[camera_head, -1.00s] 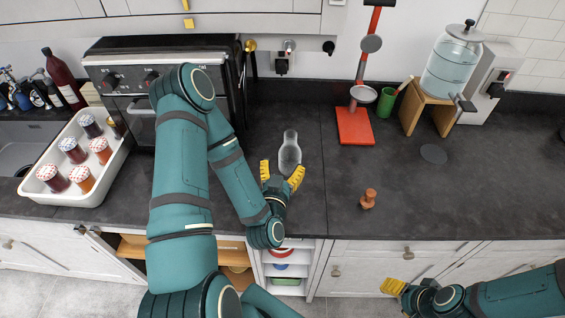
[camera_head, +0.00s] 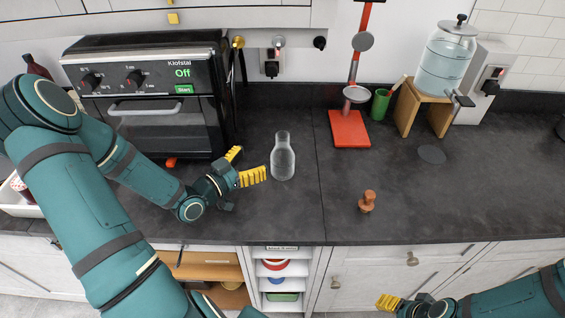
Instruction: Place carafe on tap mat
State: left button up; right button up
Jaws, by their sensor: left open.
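The clear glass carafe (camera_head: 283,160) stands upright on the dark counter, left of the counter seam. My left gripper (camera_head: 252,164) is open just left of the carafe, its yellow fingers pointing toward it. The fingers hold nothing; whether the nearer finger touches the glass I cannot tell. The tap mat (camera_head: 432,154), a dark round disc, lies bare on the counter at the right, in front of the water dispenser (camera_head: 447,60) and its tap. My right gripper (camera_head: 387,302) is low at the right, in front of the cabinet doors; its finger spacing is unclear.
A wooden stand (camera_head: 424,108) carries the dispenser. A red-based device (camera_head: 349,129) and a green cup (camera_head: 380,104) stand behind. A small brown wooden piece (camera_head: 367,202) stands on the front counter. An oven (camera_head: 150,95) is at the left. Counter between carafe and mat is clear.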

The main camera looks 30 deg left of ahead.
aim_at(278, 143)
pick_arm(q)
jog(key=x, duration=1.2)
jog(key=shift+w+a, duration=0.1)
jog(key=shift+a, duration=0.05)
grip_shut()
